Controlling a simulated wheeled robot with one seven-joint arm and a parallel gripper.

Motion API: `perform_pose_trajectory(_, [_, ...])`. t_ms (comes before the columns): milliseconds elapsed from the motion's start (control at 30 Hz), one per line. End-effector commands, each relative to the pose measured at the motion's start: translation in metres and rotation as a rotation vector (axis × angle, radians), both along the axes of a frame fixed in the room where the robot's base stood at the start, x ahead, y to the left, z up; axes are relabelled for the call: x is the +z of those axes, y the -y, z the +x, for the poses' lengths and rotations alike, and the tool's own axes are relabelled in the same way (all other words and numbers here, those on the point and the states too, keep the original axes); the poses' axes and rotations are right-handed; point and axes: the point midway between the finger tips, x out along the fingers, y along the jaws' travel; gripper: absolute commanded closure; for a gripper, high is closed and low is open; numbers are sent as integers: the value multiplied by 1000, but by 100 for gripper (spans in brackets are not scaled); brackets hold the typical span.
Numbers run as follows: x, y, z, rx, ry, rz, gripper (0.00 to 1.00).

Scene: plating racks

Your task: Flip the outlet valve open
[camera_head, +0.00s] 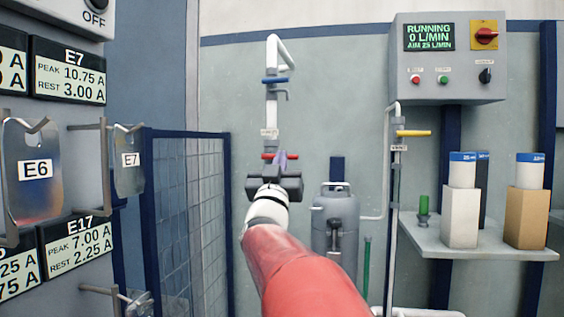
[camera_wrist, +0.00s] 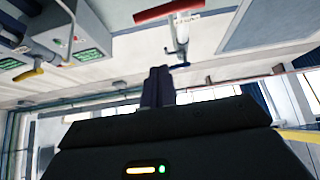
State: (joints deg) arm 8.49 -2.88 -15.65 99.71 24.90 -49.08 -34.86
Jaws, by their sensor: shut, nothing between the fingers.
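Three lever valves show in the head view. A blue lever (camera_head: 275,80) and a red lever (camera_head: 268,156) are on the left white pipe, and a yellow lever (camera_head: 413,133) is on the right pipe. All three lie roughly level, across their pipes. The small pipe labels are too small to read, so I cannot tell which valve is the outlet. My gripper (camera_head: 282,160) is in front of the red lever and partly hides it. In the wrist view my gripper (camera_wrist: 158,87) is shut and empty, with the red lever (camera_wrist: 168,11) above and apart from its fingertips.
A control box (camera_head: 447,90) on the wall reads "RUNNING 0 L/MIN AIM 25 L/MIN". A grey tank (camera_head: 335,225) stands right of my arm. A shelf (camera_head: 430,238) with boxes is at right. A mesh fence (camera_head: 190,215) and a panel with hooks are at left.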

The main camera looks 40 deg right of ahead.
Motion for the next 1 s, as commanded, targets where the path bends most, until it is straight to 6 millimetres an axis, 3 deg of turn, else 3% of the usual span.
perform_pose_trajectory(367, [51, 48, 43, -2, 0, -1, 100])
perform_pose_trajectory(600, [16, 56, 48, 1, -2, 1, 100])
perform_pose_trajectory(1000, [10, 58, 50, 1, 0, 0, 100])
